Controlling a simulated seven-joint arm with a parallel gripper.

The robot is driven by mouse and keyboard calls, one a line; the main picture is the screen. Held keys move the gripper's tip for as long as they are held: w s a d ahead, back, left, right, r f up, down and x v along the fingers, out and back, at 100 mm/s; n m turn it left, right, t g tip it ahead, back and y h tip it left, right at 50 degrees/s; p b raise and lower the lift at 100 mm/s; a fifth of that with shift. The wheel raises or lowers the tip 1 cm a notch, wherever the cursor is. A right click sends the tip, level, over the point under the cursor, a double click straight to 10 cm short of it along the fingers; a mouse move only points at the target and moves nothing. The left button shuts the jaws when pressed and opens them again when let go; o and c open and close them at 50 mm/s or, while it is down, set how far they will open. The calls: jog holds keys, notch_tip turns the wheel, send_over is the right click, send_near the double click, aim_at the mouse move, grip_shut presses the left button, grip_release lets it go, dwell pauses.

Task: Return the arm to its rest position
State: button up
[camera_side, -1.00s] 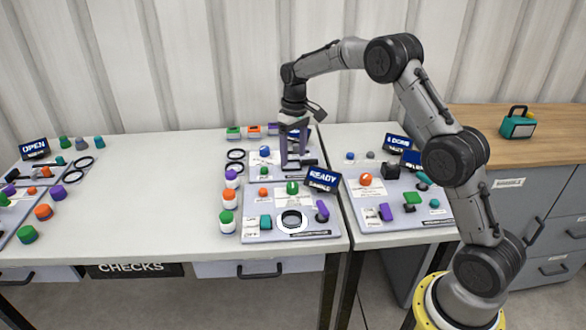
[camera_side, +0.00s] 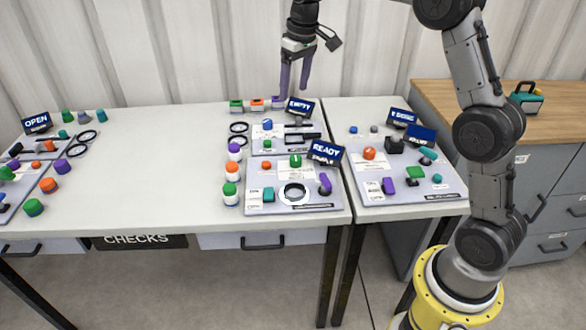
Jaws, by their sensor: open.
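My gripper (camera_side: 293,88) has two purple fingers pointing down. It is open and empty, near the top middle of the view. It appears above the rear of the table, close over the sign reading EMPTY (camera_side: 300,107) in the picture. My arm rises at the right from a yellow base ring, and its upper part runs out of the top of the view.
A panel with a READY sign (camera_side: 326,152) and a white-and-black ring (camera_side: 294,193) lies below. Another panel (camera_side: 420,200) with knobs sits right. A teal box (camera_side: 526,97) stands on the wooden cabinet. The table's middle left is clear.

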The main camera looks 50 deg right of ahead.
jog(key=s+a+r+t, duration=0.1)
jog(key=s+a+r, duration=0.1)
jog(key=s+r, duration=0.3)
jog(key=s+a+r+n+t, duration=0.1)
jog(key=s+a+r, duration=0.15)
jog(key=s, duration=0.45)
jog(key=s+a+r+t, duration=0.1)
jog(key=s+a+r, duration=0.2)
jog(key=s, duration=0.3)
jog(key=s+a+f, duration=0.1)
jog(key=s+f, duration=0.4)
jog(key=s, duration=0.3)
jog(key=s+f, duration=0.5)
jog(key=s, duration=0.2)
jog(key=shift+s+a+f+m+t, duration=0.25)
jog(key=shift+s+a+m+t, duration=0.1)
jog(key=shift+m+t, duration=0.05)
